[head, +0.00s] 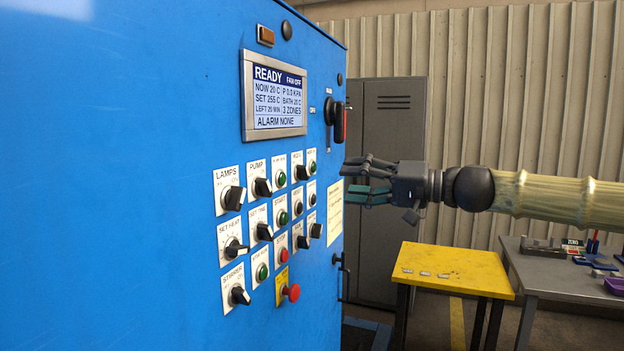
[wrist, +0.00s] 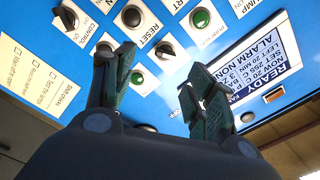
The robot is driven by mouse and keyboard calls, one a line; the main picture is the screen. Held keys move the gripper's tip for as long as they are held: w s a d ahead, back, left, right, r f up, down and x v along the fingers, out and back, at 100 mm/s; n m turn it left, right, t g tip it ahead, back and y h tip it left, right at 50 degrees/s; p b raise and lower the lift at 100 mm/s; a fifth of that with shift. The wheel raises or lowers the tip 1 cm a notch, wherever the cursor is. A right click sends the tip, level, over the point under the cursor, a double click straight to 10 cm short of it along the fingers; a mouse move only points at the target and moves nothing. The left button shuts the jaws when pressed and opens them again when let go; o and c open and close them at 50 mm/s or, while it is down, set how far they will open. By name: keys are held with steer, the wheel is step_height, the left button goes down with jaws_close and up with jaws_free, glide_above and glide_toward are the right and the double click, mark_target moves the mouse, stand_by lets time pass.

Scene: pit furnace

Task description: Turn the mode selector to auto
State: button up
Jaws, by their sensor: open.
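The blue control cabinet (head: 120,180) carries rows of black selector knobs on white plates, with lit green buttons among them. No plate reads clearly as the mode selector; several labels at the right of the panel are too small to read. In the wrist view, a selector knob (wrist: 67,18) is at the upper left.
The display (head: 276,95) reads READY and ALARM NONE. A red emergency knob (head: 291,292) sticks out low on the panel. A black rotary handle (head: 333,112) juts out at the upper right. A yellow table (head: 455,265) and a grey bench (head: 535,270) stand at the right.

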mark_target(303, 173)
steer(key=r+p+x, duration=0.1)
steer(key=p+x, duration=0.2)
steer(key=x, duration=0.7)
steer(key=shift+r, duration=0.1)
steer(key=c, duration=1)
